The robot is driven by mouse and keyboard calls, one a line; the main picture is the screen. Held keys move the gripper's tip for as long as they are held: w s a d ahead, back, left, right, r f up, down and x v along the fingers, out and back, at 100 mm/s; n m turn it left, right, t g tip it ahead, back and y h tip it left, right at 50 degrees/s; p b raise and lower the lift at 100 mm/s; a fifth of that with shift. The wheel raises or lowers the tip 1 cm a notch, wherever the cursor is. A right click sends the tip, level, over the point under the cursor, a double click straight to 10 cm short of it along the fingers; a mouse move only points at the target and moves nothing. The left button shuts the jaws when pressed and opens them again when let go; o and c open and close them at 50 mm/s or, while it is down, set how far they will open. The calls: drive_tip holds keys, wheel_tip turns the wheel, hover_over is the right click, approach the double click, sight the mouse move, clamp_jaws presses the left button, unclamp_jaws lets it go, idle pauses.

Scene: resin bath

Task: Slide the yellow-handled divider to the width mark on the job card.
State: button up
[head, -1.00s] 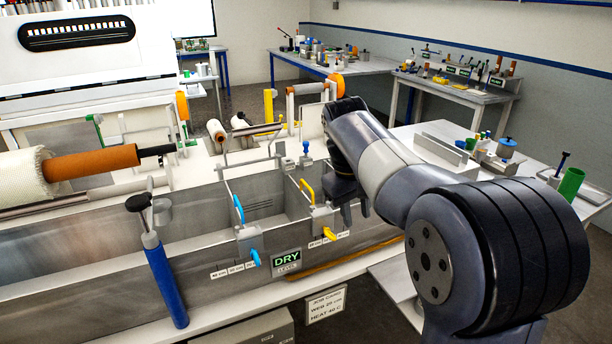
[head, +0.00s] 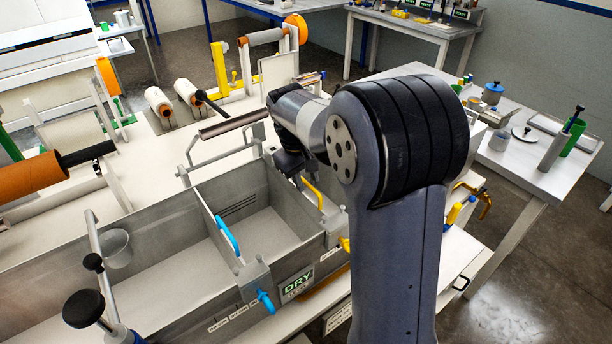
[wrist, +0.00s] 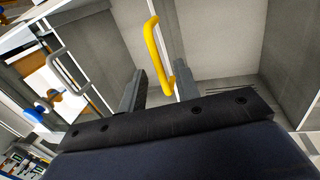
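The yellow handle of the divider (head: 312,193) stands in the metal bath, partly behind my arm. In the wrist view the yellow handle (wrist: 155,50) rises ahead of my gripper (wrist: 160,90), its lower end lying in line with the gap between the fingers. The fingers are apart on either side of it, with no clear contact. In the head view my fingertips are mostly hidden behind my arm, close to the handle. A yellow knob (head: 345,244) shows on the front wall. The job card (head: 338,318) is mostly hidden by my arm, and its text cannot be read.
A blue-handled divider (head: 228,236) stands left of the yellow one, with a blue knob (head: 266,301) at the front. A DRY sign (head: 297,284) and scale labels (head: 235,315) are on the front wall. A roller bar (head: 233,125) crosses behind the bath.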

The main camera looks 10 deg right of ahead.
drive_tip(key=shift+s, duration=0.1)
drive_tip(key=shift+c, duration=0.3)
clamp_jaws()
drive_tip(key=shift+a, duration=0.1)
drive_tip(key=shift+s+a, duration=0.2)
drive_tip(key=shift+a, duration=0.3)
drive_tip(key=shift+s+a, duration=0.2)
drive_tip(key=shift+a, duration=0.3)
drive_tip(key=shift+o, duration=0.3)
unclamp_jaws()
drive_tip(key=shift+r, duration=0.15)
